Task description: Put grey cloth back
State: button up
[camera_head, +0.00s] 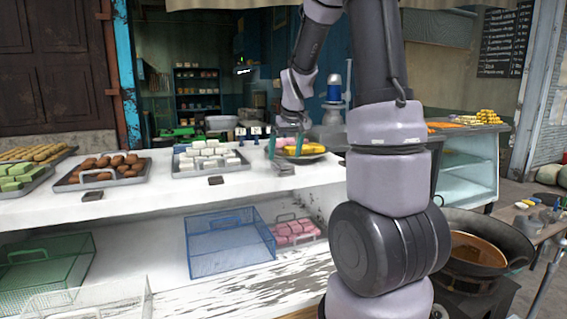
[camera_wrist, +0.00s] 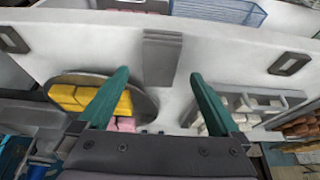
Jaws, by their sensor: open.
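The grey cloth (camera_wrist: 162,55) looks like a small folded strip lying on the white counter (camera_wrist: 215,45). In the wrist view its near end shows between the two green fingertips of my gripper (camera_wrist: 160,76), and the rest lies beyond them. The fingers are apart, and I see no contact with the cloth. In the head view my gripper (camera_head: 285,148) hangs over the counter by the plate of yellow sweets (camera_head: 302,149). A small grey piece (camera_head: 283,169) at the counter's front edge there appears to be the same cloth.
The plate lies left of the fingers in the wrist view, and the tray of white sweets (camera_wrist: 272,99) lies right. Dark square tags (camera_wrist: 289,64) lie on the counter. A blue wire basket (camera_head: 228,243) and a pink sweets tray (camera_head: 294,231) stand on the lower shelf.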

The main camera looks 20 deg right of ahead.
jog(key=s+a+r+m+t+y, duration=0.1)
jog(key=s+a+r, duration=0.2)
jog(key=s+r, duration=0.45)
jog(key=s+a+r+m, duration=0.1)
jog(key=s+a+r, duration=0.2)
jog(key=s+r, duration=0.4)
jog(key=s+a+m+t+y, duration=0.1)
jog(key=s+a+m, duration=0.1)
jog(key=s, duration=0.9)
jog(key=shift+s+a+f+t, duration=0.3)
jog(key=shift+a+f, duration=0.1)
jog(key=shift+a, duration=0.4)
